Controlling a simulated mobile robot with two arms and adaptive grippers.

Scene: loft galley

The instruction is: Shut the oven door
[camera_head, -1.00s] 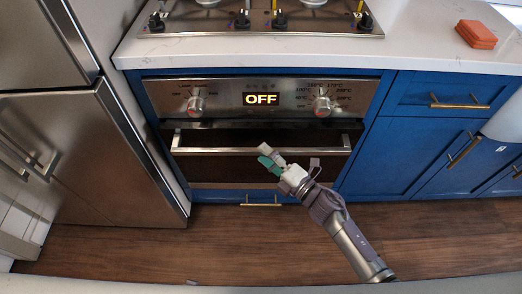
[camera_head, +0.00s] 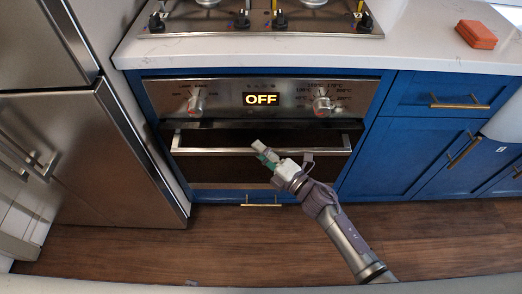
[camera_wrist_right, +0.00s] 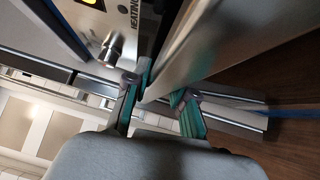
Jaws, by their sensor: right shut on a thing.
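The oven door (camera_head: 220,171) has a dark glass front and stands a little ajar, with a dark gap between it and the control panel. Its steel handle (camera_head: 205,151) runs across the top. My right gripper (camera_head: 258,149) is at the middle of the handle and shut on it. In the right wrist view, the gripper's green-padded fingers (camera_wrist_right: 157,97) sit either side of the handle, which is partly hidden, with the door's grey side (camera_wrist_right: 215,45) close by. My left gripper is not in view.
The oven's control panel (camera_head: 225,98) reads OFF and has two knobs. A steel fridge (camera_head: 110,150) stands close on the left. Blue cabinets (camera_head: 400,150) stand on the right. An orange block (camera_head: 477,34) lies on the white counter (camera_head: 420,45). The wooden floor (camera_head: 230,245) in front is clear.

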